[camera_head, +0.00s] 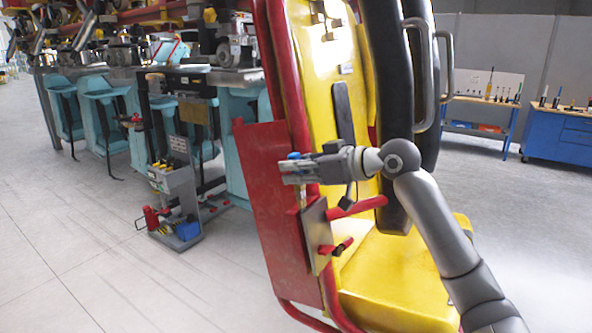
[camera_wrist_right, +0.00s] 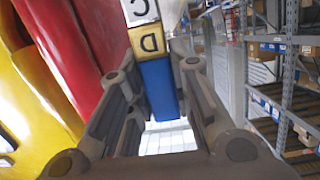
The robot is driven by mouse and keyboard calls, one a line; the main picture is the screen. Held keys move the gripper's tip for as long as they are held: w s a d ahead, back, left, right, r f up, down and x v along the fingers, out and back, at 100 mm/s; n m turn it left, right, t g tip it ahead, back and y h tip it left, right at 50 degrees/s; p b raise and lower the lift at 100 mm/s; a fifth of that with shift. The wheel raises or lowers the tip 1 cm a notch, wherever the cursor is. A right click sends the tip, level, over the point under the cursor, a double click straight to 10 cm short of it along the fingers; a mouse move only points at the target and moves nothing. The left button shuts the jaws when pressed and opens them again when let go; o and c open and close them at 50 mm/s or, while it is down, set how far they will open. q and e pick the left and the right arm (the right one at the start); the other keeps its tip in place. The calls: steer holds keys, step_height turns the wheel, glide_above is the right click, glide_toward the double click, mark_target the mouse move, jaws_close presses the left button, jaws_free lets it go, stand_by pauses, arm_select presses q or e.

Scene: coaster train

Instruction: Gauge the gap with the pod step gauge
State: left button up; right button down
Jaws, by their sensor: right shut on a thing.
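My right gripper (camera_head: 292,170) is shut on the step gauge, beside the red frame of the yellow pod seat (camera_head: 320,60). In the right wrist view the fingers (camera_wrist_right: 160,90) hold the gauge's blue handle (camera_wrist_right: 158,88). Beyond the handle are a yellow block marked D (camera_wrist_right: 147,40) and a white block marked C (camera_wrist_right: 140,12); the far end is cut off by the frame. In the head view a blue end (camera_head: 294,155) shows above the gripper. Whether the gauge touches a gap I cannot tell. My left gripper is not in view.
A red side panel (camera_head: 262,190) and a grey plate (camera_head: 317,238) with red bars lie just below my right gripper. A black restraint (camera_head: 420,75) with grey handles stands at right. A grey tool cart (camera_head: 177,200) stands on the floor at left. Blue benches (camera_head: 562,135) are behind.

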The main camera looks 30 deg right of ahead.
steer(key=shift+s+d+f+b, duration=0.1)
steer(key=shift+s+f+b, duration=0.05)
steer(key=shift+f+b, duration=0.55)
steer(key=shift+s+f+b, duration=0.15)
steer(key=shift+f+b, duration=0.4)
steer(key=shift+f, duration=0.15)
stand_by(1.4)
steer(key=shift+w+r+p, duration=0.1)
steer(key=shift+p, duration=0.25)
stand_by(1.1)
steer(key=shift+f, duration=0.25)
stand_by(1.3)
steer(key=shift+r, duration=0.1)
steer(key=shift+w+a+r+p, duration=0.1)
steer(key=shift+w+r+p, duration=0.2)
steer(key=shift+r+p, duration=1.15)
steer(key=shift+w+a+r+p, duration=0.15)
steer(key=shift+w+r+p, duration=0.1)
steer(key=shift+r+p, duration=1.1)
steer(key=shift+w+a+r+p, duration=0.1)
steer(key=shift+w+r+p, duration=0.2)
steer(key=shift+r+p, duration=1.15)
steer(key=shift+f, duration=0.1)
